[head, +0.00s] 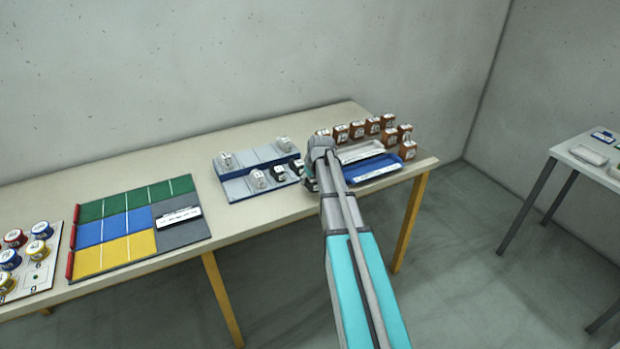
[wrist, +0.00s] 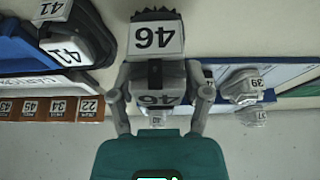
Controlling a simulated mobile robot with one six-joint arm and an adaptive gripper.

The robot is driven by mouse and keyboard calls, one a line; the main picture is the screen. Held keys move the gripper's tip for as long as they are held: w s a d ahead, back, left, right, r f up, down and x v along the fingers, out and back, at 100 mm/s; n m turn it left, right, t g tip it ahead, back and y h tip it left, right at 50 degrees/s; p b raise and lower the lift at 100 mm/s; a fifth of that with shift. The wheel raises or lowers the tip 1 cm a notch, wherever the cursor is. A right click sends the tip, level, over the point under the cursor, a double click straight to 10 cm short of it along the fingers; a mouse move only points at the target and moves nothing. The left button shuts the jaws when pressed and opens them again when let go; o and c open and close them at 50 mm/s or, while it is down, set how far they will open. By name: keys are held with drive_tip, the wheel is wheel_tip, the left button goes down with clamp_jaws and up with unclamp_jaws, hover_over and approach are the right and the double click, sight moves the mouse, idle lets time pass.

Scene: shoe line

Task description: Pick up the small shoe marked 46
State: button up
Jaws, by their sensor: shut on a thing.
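The small shoe marked 46 (wrist: 155,71) is in the middle of the wrist view, dark grey with white labels reading 46 upside down. My gripper (wrist: 161,92) has one finger on each side of it and is shut on it. I cannot tell whether the shoe touches the table. In the head view my own arm and wrist hide most of the gripper and the held shoe, at the right end of the blue and grey shelf board (head: 236,188).
Dark shoes marked 41 (wrist: 75,38) stand close to the held shoe. Grey shoes, one marked 39 (wrist: 241,88), sit on the board. A blue tray (head: 372,168) and several brown boxes (head: 357,130) are to the right. A coloured mat (head: 125,226) lies left.

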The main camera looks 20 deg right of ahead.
sight(309, 179)
drive_tip(key=s+r+p, duration=0.1)
drive_tip(key=s+a+r+p, duration=0.1)
drive_tip(key=r, duration=0.1)
drive_tip(key=s+r+p, duration=0.1)
drive_tip(key=r+p, duration=0.1)
drive_tip(key=shift+s+a, duration=0.2)
drive_tip(key=shift+s, duration=0.05)
drive_tip(key=s+a+r+p, duration=0.3)
drive_tip(key=s, duration=0.5)
drive_tip(key=shift+s+a+r+p, duration=0.15)
drive_tip(key=shift+s+r+p, duration=0.1)
drive_tip(key=shift+r+p, duration=0.1)
